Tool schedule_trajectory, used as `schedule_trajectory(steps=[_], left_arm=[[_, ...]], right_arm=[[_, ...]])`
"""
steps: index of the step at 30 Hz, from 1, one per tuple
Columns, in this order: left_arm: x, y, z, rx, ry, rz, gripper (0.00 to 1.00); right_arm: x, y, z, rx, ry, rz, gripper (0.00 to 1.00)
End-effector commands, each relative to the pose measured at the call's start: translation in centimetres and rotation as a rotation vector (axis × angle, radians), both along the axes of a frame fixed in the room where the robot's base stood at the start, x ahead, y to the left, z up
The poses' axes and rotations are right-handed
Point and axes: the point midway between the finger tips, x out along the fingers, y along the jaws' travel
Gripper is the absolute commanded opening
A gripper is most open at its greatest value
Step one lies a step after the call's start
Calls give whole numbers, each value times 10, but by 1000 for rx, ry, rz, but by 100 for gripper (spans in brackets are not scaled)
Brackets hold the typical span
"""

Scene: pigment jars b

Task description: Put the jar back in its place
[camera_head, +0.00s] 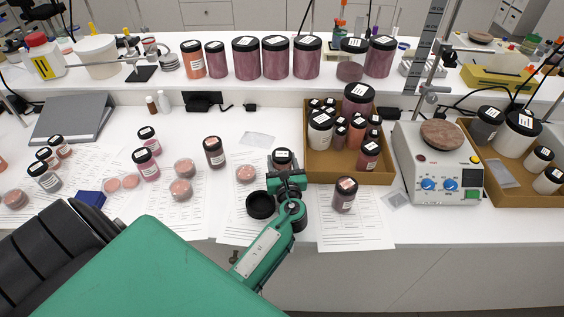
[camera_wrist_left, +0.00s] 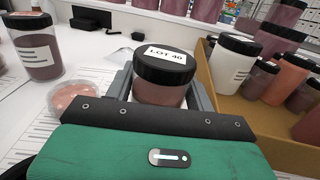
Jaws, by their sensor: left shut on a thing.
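My left gripper (camera_head: 287,178) reaches over the bench from the front and is shut on a jar (camera_head: 282,157). The jar has a black lid and a white label; in the left wrist view the held jar (camera_wrist_left: 163,75) reads "LOT 40" and stands upright between the fingers. It is just left of the cardboard tray (camera_head: 352,168), which holds several jars. I cannot tell whether the jar touches the bench. A black round lid or dish (camera_head: 261,205) lies beside the gripper. My right gripper is not in view.
A dark-lidded jar (camera_head: 214,152) stands to the left, and another jar (camera_head: 344,194) stands on a sheet to the right. Open dishes (camera_head: 246,173) lie on papers. A hotplate (camera_head: 437,165) and a second tray (camera_head: 513,205) are further right. A shelf with large jars (camera_head: 276,58) runs behind.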

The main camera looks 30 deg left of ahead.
Motion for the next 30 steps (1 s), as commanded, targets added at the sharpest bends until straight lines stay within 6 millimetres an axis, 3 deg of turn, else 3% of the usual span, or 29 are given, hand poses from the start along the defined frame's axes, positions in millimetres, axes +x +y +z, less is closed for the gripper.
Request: schedule_trajectory(steps=[11,12,15,26,30], left_arm=[[0,0,-5,0,-1,0,24],[0,0,-5,-1,-1,0,58],[0,0,-4,-1,-1,0,76],[0,0,2,-1,-1,1,76],[-16,-15,-5,-3,0,0,76]], right_arm=[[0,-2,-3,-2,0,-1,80],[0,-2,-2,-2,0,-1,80],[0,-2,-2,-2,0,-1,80],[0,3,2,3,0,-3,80],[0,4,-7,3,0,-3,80]])
